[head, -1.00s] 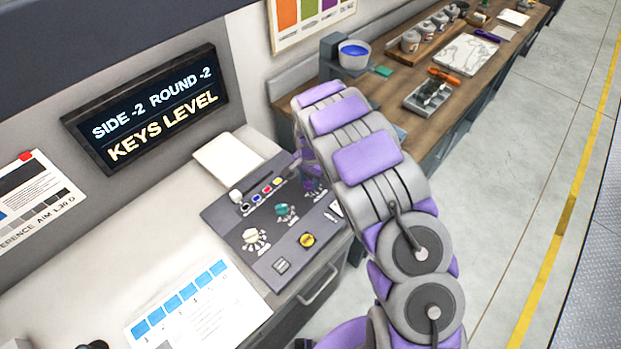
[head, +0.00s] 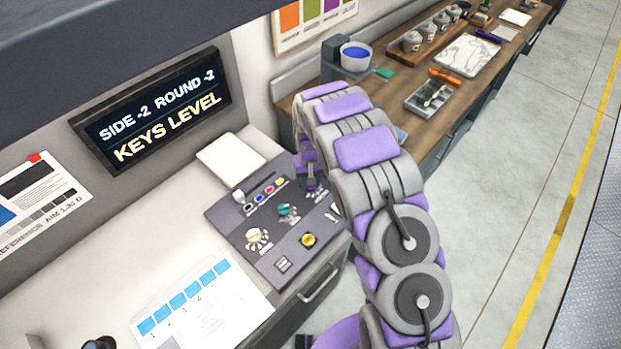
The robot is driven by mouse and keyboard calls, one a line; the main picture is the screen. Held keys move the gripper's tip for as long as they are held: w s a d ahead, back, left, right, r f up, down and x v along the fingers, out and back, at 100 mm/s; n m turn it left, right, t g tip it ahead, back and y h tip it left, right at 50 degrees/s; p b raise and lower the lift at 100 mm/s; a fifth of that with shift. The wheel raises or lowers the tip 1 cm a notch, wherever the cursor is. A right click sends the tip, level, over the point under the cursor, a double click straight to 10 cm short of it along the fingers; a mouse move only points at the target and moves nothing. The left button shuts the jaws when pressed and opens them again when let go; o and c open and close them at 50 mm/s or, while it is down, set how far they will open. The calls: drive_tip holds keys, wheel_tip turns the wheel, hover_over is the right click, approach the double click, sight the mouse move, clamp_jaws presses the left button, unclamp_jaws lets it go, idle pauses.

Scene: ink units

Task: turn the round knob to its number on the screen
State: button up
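The screen (head: 152,110) on the wall reads "SIDE -2 ROUND -2" and "KEYS LEVEL". The dark control panel (head: 240,216) lies on the counter below it. It carries a cream knob (head: 257,238), a teal knob (head: 288,211), a yellow button (head: 308,240) and a row of small coloured keys. Which knob is the round one, and where the knobs point, is too small to read. My grey and purple arm reaches over the panel's right side. The end of my gripper (head: 311,182) shows in purple at the panel's far right, partly hidden by my arm; its fingers are unclear.
A printed card with blue squares (head: 205,310) lies left of the panel, and a blank white sheet (head: 230,158) lies behind it. A wooden bench (head: 395,101) with pots, a blue-filled cup (head: 355,55) and trays stands beyond. The floor at right is clear.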

drive_tip(key=shift+w+a+n, duration=0.1)
drive_tip(key=shift+n, duration=0.4)
drive_tip(key=o, duration=1)
drive_tip(key=shift+o, duration=0.2)
wheel_tip(320, 180, up, 17)
drive_tip(key=shift+r+p, duration=0.15)
drive_tip(key=shift+p, duration=0.15)
drive_tip(key=shift+a, duration=0.1)
